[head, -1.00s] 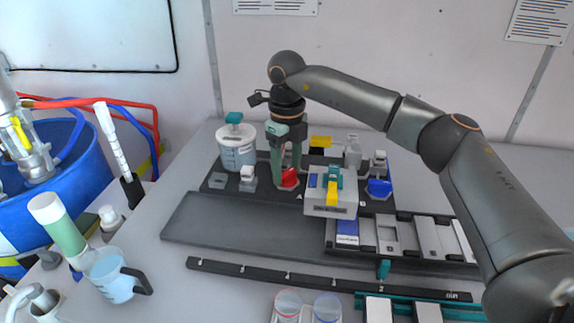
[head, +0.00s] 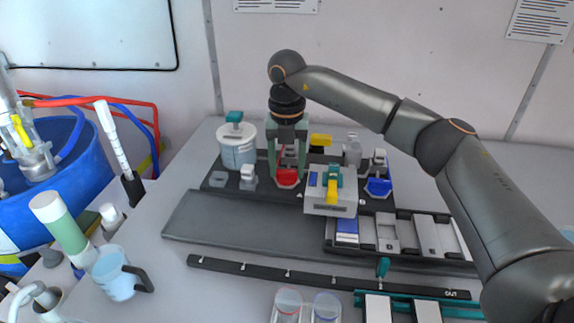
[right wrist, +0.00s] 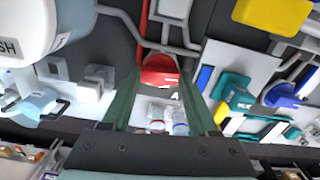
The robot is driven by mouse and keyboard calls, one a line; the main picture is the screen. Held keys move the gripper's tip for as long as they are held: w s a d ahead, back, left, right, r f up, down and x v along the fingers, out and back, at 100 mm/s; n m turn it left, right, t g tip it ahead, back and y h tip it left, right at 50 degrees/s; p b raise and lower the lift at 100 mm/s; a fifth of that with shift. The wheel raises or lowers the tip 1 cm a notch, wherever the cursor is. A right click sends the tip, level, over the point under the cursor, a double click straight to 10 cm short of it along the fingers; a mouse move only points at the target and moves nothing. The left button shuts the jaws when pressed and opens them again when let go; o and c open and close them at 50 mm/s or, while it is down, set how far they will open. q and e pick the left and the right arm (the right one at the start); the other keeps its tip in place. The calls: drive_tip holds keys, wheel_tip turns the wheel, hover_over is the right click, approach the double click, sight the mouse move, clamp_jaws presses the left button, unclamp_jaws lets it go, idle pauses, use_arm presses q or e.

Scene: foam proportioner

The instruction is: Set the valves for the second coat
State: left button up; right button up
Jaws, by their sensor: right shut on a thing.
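My right gripper (head: 287,174) points down at the red valve handle (head: 288,180) in the middle of the dark panel. In the right wrist view the red handle (right wrist: 160,72) sits between the two green fingertips, and the gripper is shut on it. A blue valve handle (head: 379,187) stands to the right; it also shows in the right wrist view (right wrist: 283,96). A pale block (head: 318,210) with teal and yellow levers (head: 332,190) stands between them. A yellow handle (head: 320,140) is behind. My left gripper is not in view.
A white-and-clear pot (head: 237,150) with a teal top stands left of the gripper. A tray of cards (head: 440,238) lies front right. A dark numbered rail (head: 265,270) crosses the front. A cup (head: 115,275) and blue drum (head: 60,180) are at left. The grey slab (head: 230,222) is bare.

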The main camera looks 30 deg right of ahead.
drive_tip(key=shift+m, duration=0.6)
drive_tip(key=shift+w, duration=0.1)
drive_tip(key=o, duration=1.4)
